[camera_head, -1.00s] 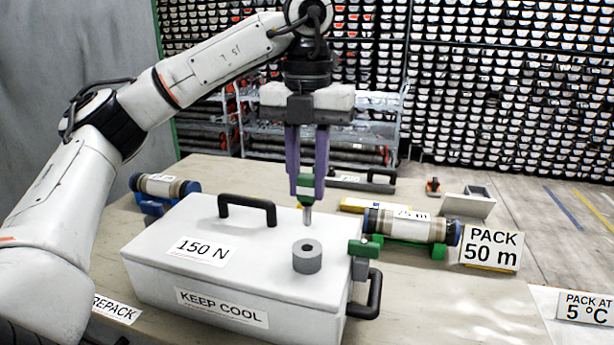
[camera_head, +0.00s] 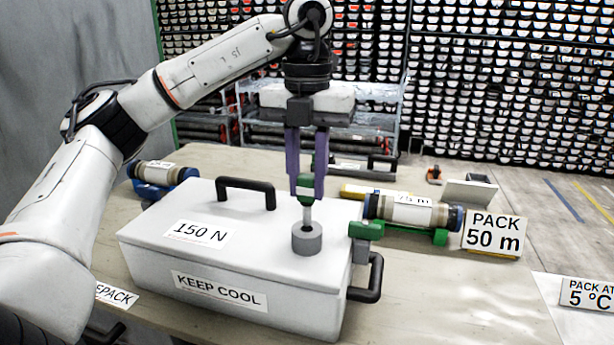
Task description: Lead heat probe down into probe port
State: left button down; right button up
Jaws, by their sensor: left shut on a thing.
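The heat probe (camera_head: 307,209) has a green grip and a thin metal rod. My left gripper (camera_head: 306,188), with purple fingers, is shut on its green part and holds it upright. The probe port (camera_head: 307,239) is a short grey ring on the lid of the white box (camera_head: 215,279). The rod's lower end is at the port's opening, and its tip is hidden; I cannot tell how deep it sits. My right gripper is not in view.
The lid has a black handle (camera_head: 246,183), and a green-and-grey latch (camera_head: 366,230) sits at its right edge. A core liner (camera_head: 412,212) lies on a green cradle at right, another (camera_head: 160,173) at back left. A "PACK 50 m" sign (camera_head: 492,234) stands right.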

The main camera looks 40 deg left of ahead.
pick_arm(q)
jog(key=shift+f+b, duration=0.55)
jog(key=shift+f, duration=0.8)
jog(key=shift+b, duration=0.3)
jog(key=c, duration=1.4)
grip_release()
notch_tip(320, 180, up, 10)
jog(key=p, duration=0.5)
jog(key=shift+r, duration=0.1)
